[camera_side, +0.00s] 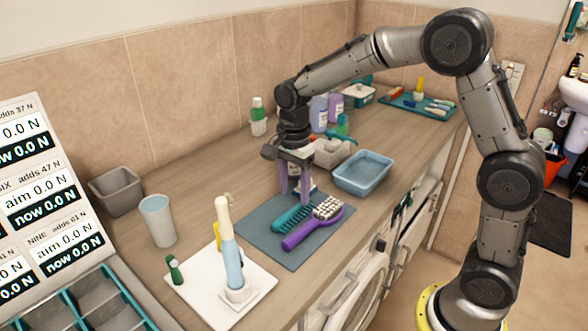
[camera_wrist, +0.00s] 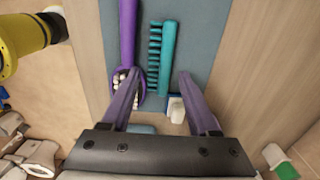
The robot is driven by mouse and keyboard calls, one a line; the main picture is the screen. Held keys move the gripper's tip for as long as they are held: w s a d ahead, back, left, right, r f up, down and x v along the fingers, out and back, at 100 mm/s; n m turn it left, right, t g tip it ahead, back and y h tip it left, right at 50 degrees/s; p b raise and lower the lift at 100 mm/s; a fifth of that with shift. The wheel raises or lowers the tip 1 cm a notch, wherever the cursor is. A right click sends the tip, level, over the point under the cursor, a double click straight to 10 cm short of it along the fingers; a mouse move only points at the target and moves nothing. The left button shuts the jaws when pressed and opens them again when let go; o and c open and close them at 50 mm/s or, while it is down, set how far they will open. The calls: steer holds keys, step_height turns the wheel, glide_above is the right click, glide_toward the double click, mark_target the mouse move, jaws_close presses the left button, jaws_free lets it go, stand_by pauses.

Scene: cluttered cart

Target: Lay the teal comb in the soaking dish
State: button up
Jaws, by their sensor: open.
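The teal comb (camera_side: 291,219) lies flat on a blue-grey mat (camera_side: 258,236), beside a purple hairbrush (camera_side: 313,229). In the wrist view the comb (camera_wrist: 167,57) lies between the lines of my two fingers, with its teeth towards the brush (camera_wrist: 128,30). My gripper (camera_side: 295,192) points down above the mat's far part, open and empty, near the far end of the comb. In the wrist view the left fingertip overlaps the brush head, and the right fingertip is right of the comb. The blue soaking dish (camera_side: 363,172) stands right of the mat and looks empty.
A small blue-and-white item (camera_wrist: 175,108) lies close to the comb's near end, between my fingers. A white tray (camera_side: 200,290) with an electric toothbrush (camera_side: 228,245) stands left of the mat. Bottles (camera_side: 319,112) and a grey container (camera_side: 332,152) stand behind.

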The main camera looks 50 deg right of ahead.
step_height(320, 180, up, 6)
steer(key=shift+r, duration=0.2)
steer(key=s+r+n+t, duration=0.1)
steer(key=s+n+t, duration=0.1)
steer(key=s+n, duration=0.6)
steer(key=s+d+r+n+t, duration=0.1)
steer(key=s+r+n+t, duration=0.1)
steer(key=s+n, duration=0.7)
steer(key=s+t, duration=0.1)
steer(key=s, duration=0.5)
steer(key=shift+s+r, duration=0.25)
steer(key=shift+r, duration=0.05)
steer(key=shift+o, duration=0.3)
steer(key=shift+s+f+n+t, duration=0.3)
steer(key=shift+s+n, duration=0.15)
steer(key=shift+n, duration=0.05)
